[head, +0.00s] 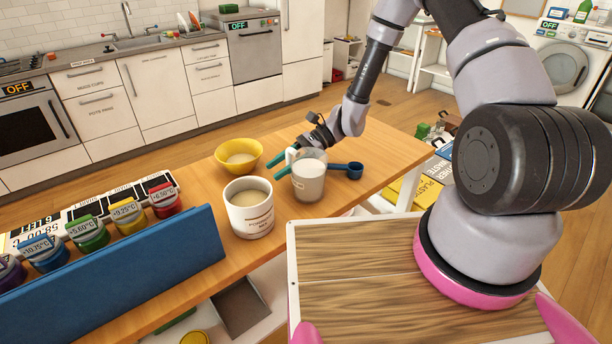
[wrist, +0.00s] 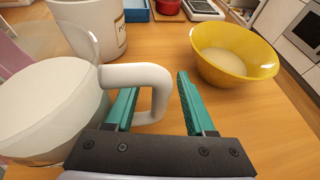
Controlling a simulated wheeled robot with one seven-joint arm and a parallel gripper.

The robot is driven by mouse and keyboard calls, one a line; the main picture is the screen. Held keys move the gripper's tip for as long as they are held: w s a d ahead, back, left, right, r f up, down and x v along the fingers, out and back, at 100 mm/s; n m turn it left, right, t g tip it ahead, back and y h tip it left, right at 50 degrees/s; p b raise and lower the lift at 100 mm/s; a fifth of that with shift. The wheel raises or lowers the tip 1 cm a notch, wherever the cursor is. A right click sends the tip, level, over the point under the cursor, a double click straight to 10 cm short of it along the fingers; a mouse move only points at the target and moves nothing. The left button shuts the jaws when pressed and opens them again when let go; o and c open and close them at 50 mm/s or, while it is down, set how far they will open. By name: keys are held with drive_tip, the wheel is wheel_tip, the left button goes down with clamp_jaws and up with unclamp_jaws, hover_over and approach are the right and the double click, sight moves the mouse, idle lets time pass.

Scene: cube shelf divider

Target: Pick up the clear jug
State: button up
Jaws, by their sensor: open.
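The clear jug (head: 309,182) stands upright on the wooden table, with white contents inside and a pale handle. In the wrist view the jug (wrist: 50,110) fills the left side, and its white handle (wrist: 160,76) reaches toward my gripper. My gripper (head: 278,166) is open at the jug's handle side, with teal fingers. In the wrist view the handle's outer part lies between the two fingers of my gripper (wrist: 157,85), the left finger partly behind the handle. Whether either finger touches the handle, I cannot tell.
A yellow bowl (head: 239,154) and a white canister (head: 249,208) stand close to the jug. A blue measuring scoop (head: 347,170) lies to its right. A blue divider (head: 130,274) and several coloured small jars are at the left. The table's far right end is clear.

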clamp_jaws()
idle(1.3)
